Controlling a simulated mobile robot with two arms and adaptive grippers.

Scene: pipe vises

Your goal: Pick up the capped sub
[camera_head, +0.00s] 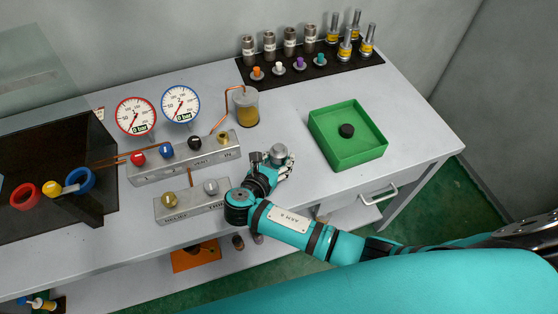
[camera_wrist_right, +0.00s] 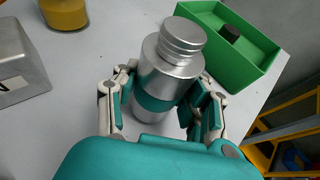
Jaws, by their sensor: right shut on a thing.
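The capped sub (camera_wrist_right: 172,75) is a silver metal cylinder with a narrower ridged cap and a teal band around its middle. In the head view its top (camera_head: 279,151) shows just beyond my right gripper, at the front middle of the bench. My right gripper (camera_wrist_right: 165,108) is shut on it, with fingers on both sides of the body. The sub looks upright; I cannot tell whether its base touches the bench. In the head view the right gripper (camera_head: 274,168) hides its lower part. My left gripper is not in view.
A green tray (camera_head: 364,155) holding a black cap (camera_head: 347,130) lies to the right. A grey block with knobs (camera_head: 190,202) is close on the left, below a valve manifold with two gauges. A black rack (camera_head: 310,70) with several fittings stands at the back. Bench between is clear.

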